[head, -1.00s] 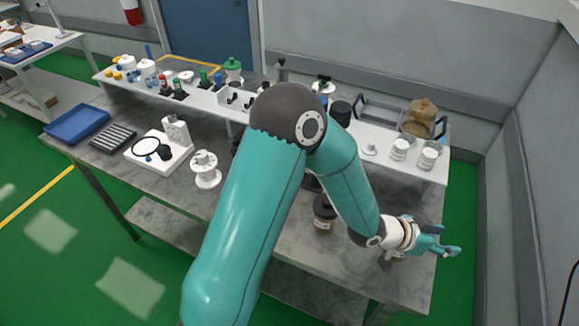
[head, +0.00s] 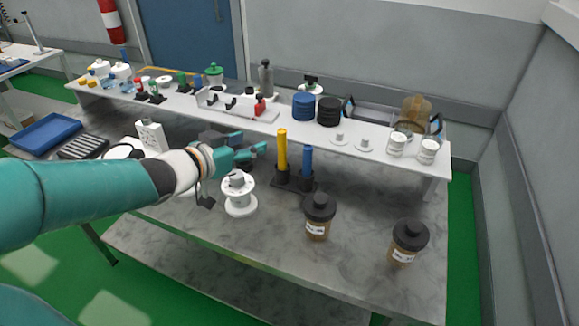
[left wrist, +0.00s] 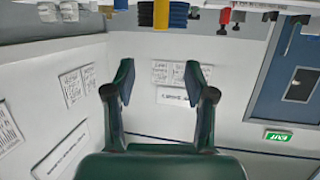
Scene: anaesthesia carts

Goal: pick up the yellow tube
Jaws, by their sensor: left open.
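The yellow tube (head: 282,148) stands upright in a black holder (head: 281,184) on the grey bench, beside a blue tube (head: 307,162). My left gripper (head: 250,145) is open and empty, just left of the yellow tube and apart from it, with its fingers pointing toward it. My right gripper is not in view.
A white spool (head: 239,195) stands just below my left gripper. Brown jars with black lids (head: 319,215) (head: 408,242) stand to the right. A white raised shelf (head: 370,152) behind carries blue discs (head: 304,106), black discs (head: 328,112) and bottles. The bench front is mostly clear.

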